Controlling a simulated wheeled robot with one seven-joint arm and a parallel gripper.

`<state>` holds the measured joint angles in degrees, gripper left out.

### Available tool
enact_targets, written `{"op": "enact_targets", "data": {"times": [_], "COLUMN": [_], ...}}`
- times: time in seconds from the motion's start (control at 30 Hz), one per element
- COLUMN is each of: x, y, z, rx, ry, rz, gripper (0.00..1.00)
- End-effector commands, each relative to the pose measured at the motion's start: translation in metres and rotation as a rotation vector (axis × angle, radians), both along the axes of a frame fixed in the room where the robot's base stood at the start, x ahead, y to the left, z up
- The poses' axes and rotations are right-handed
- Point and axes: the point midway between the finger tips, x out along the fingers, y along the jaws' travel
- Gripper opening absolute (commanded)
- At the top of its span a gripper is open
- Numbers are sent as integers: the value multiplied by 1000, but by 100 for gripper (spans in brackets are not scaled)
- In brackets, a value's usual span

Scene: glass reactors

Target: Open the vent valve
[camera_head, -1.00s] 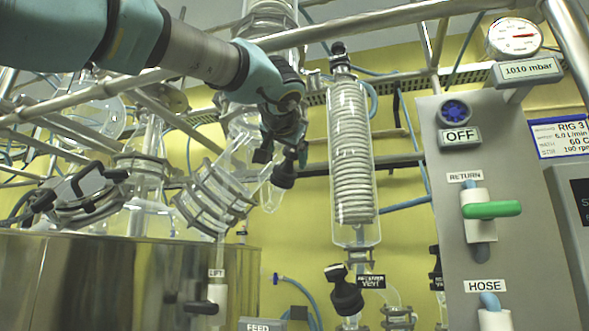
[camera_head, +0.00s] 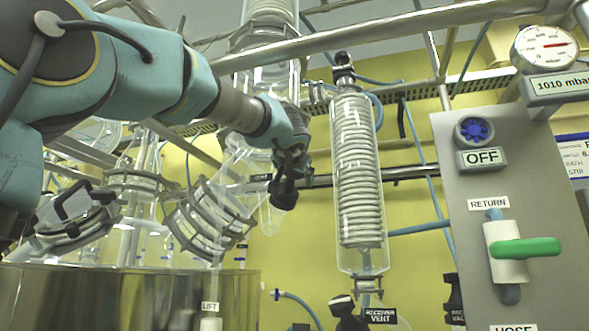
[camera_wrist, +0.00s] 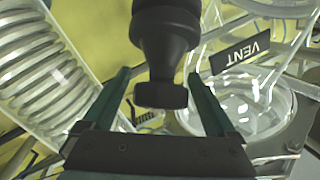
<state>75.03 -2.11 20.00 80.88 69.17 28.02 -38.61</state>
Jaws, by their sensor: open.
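The vent valve's black knob (camera_wrist: 165,45) hangs in the middle of the wrist view, with its end toward my palm. A black VENT label (camera_wrist: 240,57) shows beside it, turned in the picture. My gripper (camera_wrist: 158,78) is open, with one dark finger on each side of the knob and a visible gap on both sides in this view. In the head view my gripper (camera_head: 287,172) is at the glass left of the coil condenser, by a black knob (camera_head: 284,194). The fingers are small and dark there, and contact cannot be told.
The glass coil condenser (camera_head: 358,185) stands close to the right. A metal rail (camera_head: 400,28) crosses above the gripper. A grey panel (camera_head: 455,240) with a green RETURN handle (camera_head: 525,248) stands farther right. A receiver vent label (camera_head: 381,316) is lower down.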

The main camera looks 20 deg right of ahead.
Motion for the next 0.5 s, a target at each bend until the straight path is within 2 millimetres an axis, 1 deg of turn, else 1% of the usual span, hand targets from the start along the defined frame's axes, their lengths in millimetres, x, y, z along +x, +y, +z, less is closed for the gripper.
{"op": "enact_targets", "data": {"times": [0.1,0.37,0.4,0.5], "x": [6,7,7,7], "y": [-3,-4,-4,-4], "z": [0,-1,-1,-1], "rx": [1,0,0,0], "ry": [0,0,0,0], "rz": [0,0,0,0], "gripper": [92,92,91,79]}}
